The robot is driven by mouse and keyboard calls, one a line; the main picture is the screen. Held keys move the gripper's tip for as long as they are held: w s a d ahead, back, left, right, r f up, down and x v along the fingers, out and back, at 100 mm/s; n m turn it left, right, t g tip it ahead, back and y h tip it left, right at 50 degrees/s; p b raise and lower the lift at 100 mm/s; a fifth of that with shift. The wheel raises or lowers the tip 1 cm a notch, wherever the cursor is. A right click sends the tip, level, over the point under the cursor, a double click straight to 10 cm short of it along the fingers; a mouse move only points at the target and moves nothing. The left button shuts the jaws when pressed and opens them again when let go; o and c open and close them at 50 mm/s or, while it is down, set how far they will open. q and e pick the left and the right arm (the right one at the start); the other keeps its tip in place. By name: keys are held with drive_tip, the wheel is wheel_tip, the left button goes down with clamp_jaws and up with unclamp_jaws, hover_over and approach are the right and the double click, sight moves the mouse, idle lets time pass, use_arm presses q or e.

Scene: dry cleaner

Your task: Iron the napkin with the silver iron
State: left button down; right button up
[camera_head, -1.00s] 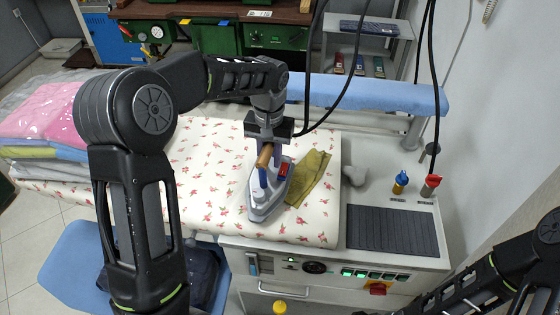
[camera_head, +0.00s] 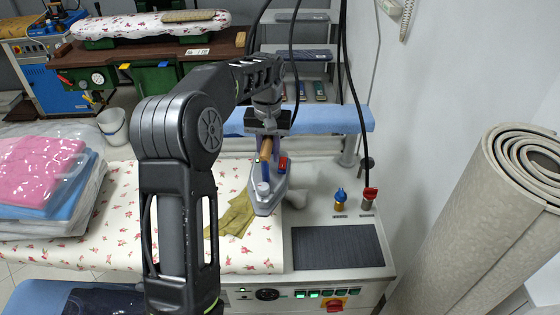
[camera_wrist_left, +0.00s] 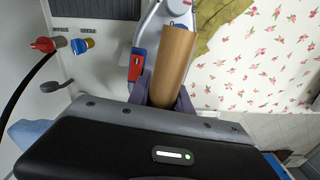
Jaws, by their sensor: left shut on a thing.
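The silver iron (camera_head: 268,203) has a wooden handle and a red part on its side. My left gripper (camera_head: 266,141) is shut on the handle from above. In the left wrist view the wooden handle (camera_wrist_left: 175,65) lies between the fingers, with part of the iron's grey body (camera_wrist_left: 150,22) beyond it. The olive-green napkin (camera_head: 235,217) lies creased on the flowered ironing board, left of the iron; it also shows in the left wrist view (camera_wrist_left: 213,20). The iron overlaps the napkin's right edge in the head view. I cannot tell whether it touches the cloth. My right gripper is out of view.
The flowered board (camera_head: 110,225) holds bagged folded clothes (camera_head: 40,190) at left. A dark ribbed mat (camera_head: 337,247) lies on the machine top to its right, below blue and red valves (camera_head: 370,195). A rolled carpet (camera_head: 500,225) stands at right. Black hoses hang behind.

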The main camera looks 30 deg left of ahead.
use_arm(q)
drive_tip(key=shift+w+d+r, duration=0.35)
drive_tip(key=shift+d, duration=0.05)
drive_tip(key=shift+s, duration=0.1)
drive_tip(key=shift+f, duration=0.1)
